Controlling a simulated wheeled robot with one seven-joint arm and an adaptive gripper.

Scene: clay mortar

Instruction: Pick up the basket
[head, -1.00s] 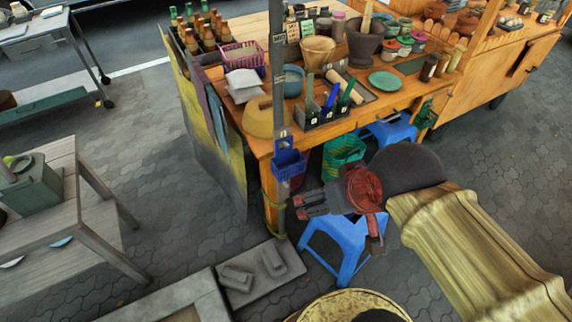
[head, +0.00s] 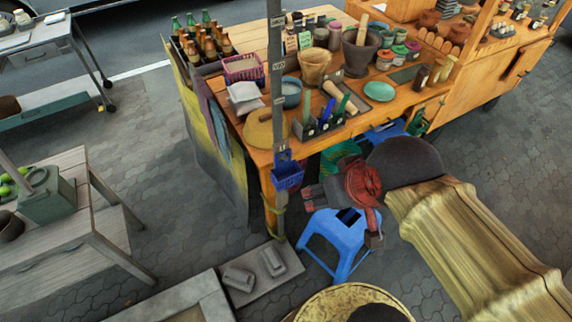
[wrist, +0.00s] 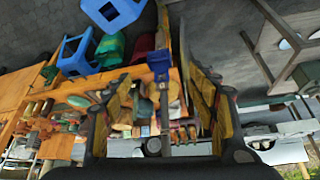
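A small blue basket (head: 288,177) hangs on the grey pole at the front corner of the wooden stall table. In the wrist view, which looks inverted, the blue basket (wrist: 159,62) shows between the two fingers. My gripper (head: 310,197) is just right of and slightly below the basket in the head view. The wrist view shows my gripper (wrist: 160,95) open, with a wide gap between its fingers and nothing held. A second basket, pink (head: 243,69), stands on the table near the bottles. I cannot tell the exact distance from fingers to blue basket.
The grey pole (head: 277,80) rises beside the blue basket. A blue stool (head: 340,235) stands below my gripper. The stall table (head: 258,155) is crowded. Open pavement (head: 180,200) lies to the left.

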